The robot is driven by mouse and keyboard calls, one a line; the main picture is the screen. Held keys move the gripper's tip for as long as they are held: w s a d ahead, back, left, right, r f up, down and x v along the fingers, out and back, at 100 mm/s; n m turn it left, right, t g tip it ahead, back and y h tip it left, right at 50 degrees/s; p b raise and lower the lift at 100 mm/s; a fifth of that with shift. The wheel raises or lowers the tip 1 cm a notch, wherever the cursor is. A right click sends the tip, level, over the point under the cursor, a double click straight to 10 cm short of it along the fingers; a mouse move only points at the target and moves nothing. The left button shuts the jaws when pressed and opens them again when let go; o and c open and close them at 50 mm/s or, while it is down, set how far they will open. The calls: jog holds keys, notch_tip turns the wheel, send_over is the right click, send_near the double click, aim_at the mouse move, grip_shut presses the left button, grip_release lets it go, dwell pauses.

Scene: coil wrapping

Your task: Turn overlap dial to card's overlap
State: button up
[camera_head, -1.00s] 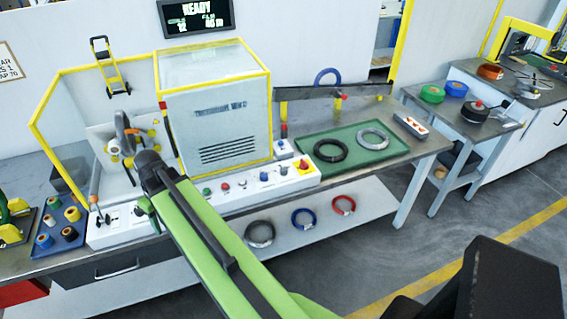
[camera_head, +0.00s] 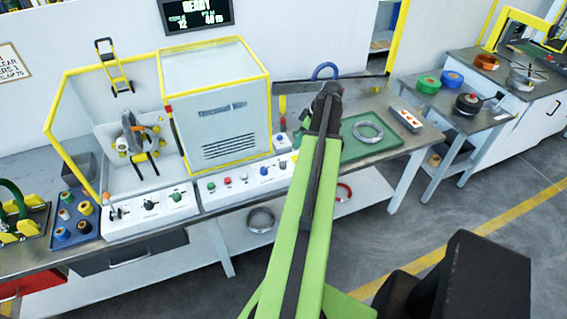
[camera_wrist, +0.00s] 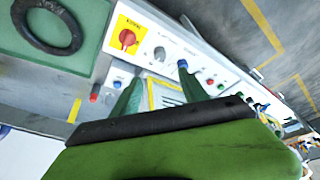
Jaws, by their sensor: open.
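The card (camera_head: 10,63) is on the wall at the far left edge, partly cut off; its last line seems to read overlap 75. Dials sit on the left control panel (camera_head: 120,224) and the right control panel (camera_head: 232,194). I cannot tell from the labels which is the overlap dial. In the wrist view, a grey dial (camera_wrist: 160,53) and a blue-topped knob (camera_wrist: 182,63) lie near a red knob on a yellow plate (camera_wrist: 127,38). My gripper (camera_wrist: 160,88) is open and empty above the right panel; in the head view my arm hides that panel's right end.
A yellow-framed machine (camera_head: 215,100) stands behind the panels. Spools in a blue tray (camera_head: 86,240) are at left.

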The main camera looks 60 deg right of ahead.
aim_at(283, 163)
jog(key=b+x, duration=1.4)
jog(key=x, duration=0.2)
jog(key=shift+s+f, duration=0.15)
jog(key=shift+w+a+f+b, duration=0.1)
jog(key=shift+w+f+b, duration=0.25)
jog(key=shift+b, duration=0.2)
jog(key=shift+r, duration=0.1)
jog(key=shift+c, duration=0.4)
grip_shut()
jog(key=shift+a, duration=0.15)
